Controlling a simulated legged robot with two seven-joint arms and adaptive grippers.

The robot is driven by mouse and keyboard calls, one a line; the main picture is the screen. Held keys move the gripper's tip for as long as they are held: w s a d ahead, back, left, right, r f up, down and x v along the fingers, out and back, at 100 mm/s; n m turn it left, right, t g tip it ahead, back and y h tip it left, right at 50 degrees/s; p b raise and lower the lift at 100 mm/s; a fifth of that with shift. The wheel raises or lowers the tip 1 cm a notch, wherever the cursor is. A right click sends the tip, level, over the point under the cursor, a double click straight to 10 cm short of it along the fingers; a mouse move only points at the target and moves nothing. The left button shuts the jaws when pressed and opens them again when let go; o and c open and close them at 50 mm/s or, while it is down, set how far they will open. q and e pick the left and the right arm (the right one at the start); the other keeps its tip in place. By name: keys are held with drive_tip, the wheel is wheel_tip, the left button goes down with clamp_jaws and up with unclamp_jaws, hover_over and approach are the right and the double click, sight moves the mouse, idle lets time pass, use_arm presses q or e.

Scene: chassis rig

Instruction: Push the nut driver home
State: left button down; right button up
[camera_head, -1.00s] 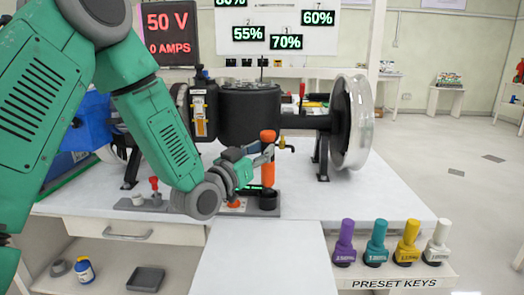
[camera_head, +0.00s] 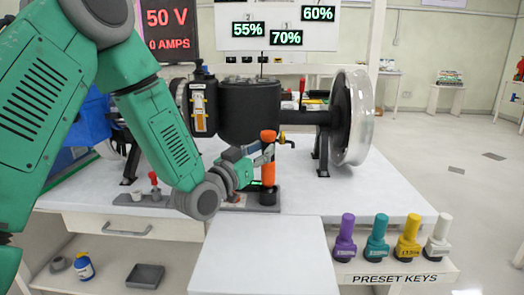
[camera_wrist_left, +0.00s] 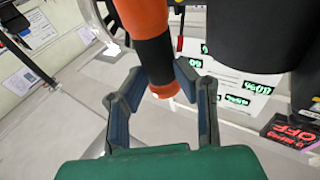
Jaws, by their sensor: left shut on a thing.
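The nut driver (camera_head: 268,172) is orange with a black band and stands about upright on the front of the table. Its lower end meets the black round holder (camera_head: 268,196) of a grey base plate; I cannot tell how deep it sits. My left gripper (camera_head: 261,154) is shut on the driver's upper part, below its orange top. In the left wrist view the driver (camera_wrist_left: 155,52) passes between the two fingers (camera_wrist_left: 160,88), with an orange end showing beyond the black part. My right gripper is not in view.
A black drum and axle with a pale wheel (camera_head: 354,118) stand just behind. A small fixture with a red knob (camera_head: 154,180) is to the left. Several coloured preset keys (camera_head: 376,238) stand front right. The white front surface (camera_head: 264,258) is bare.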

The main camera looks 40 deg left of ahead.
use_arm(q)
drive_tip(key=shift+f+b, duration=0.4)
drive_tip(key=shift+f, duration=0.1)
idle(0.4)
drive_tip(key=c, duration=1.2)
unclamp_jaws()
drive_tip(key=shift+f, duration=0.15)
